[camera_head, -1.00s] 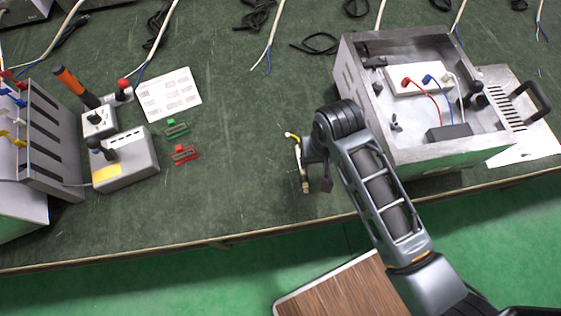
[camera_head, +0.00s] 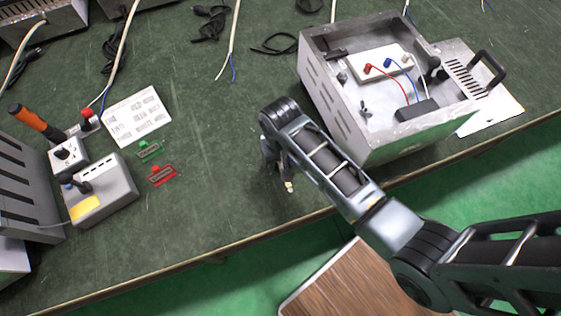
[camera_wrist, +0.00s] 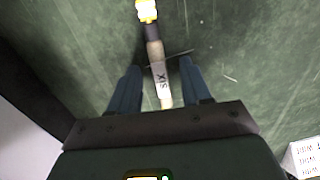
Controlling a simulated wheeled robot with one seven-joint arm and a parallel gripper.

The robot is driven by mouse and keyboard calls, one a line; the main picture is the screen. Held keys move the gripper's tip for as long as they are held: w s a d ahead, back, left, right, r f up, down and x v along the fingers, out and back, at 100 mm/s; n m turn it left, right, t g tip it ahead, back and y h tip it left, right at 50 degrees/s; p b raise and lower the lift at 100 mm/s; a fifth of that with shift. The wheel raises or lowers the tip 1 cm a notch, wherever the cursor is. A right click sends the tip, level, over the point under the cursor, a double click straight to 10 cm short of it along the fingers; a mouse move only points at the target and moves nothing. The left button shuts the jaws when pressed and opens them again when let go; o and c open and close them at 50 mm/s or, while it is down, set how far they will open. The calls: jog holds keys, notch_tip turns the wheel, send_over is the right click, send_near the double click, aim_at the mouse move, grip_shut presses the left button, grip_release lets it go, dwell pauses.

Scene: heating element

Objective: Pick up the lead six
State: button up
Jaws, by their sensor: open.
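The lead six (camera_wrist: 161,82) lies on the green bench top, with a yellow plug end, a dark collar and a pale sleeve marked "SIX" in the wrist view. My gripper (camera_wrist: 160,68) is open, with its two blue-grey fingers on either side of the sleeve and a gap visible on each side. In the head view my gripper (camera_head: 279,180) is low over the bench near its front edge. Only a small pale end of the lead (camera_head: 289,187) shows there; the rest is hidden by my gripper and arm.
An open metal box (camera_head: 330,95) with wired parts stands right of my gripper. Red (camera_head: 163,175) and green (camera_head: 150,151) clips, a label sheet (camera_head: 138,117) and a switch box (camera_head: 105,190) are at left. The bench between them is clear.

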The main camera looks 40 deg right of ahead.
jog(key=shift+c, duration=0.4)
grip_shut()
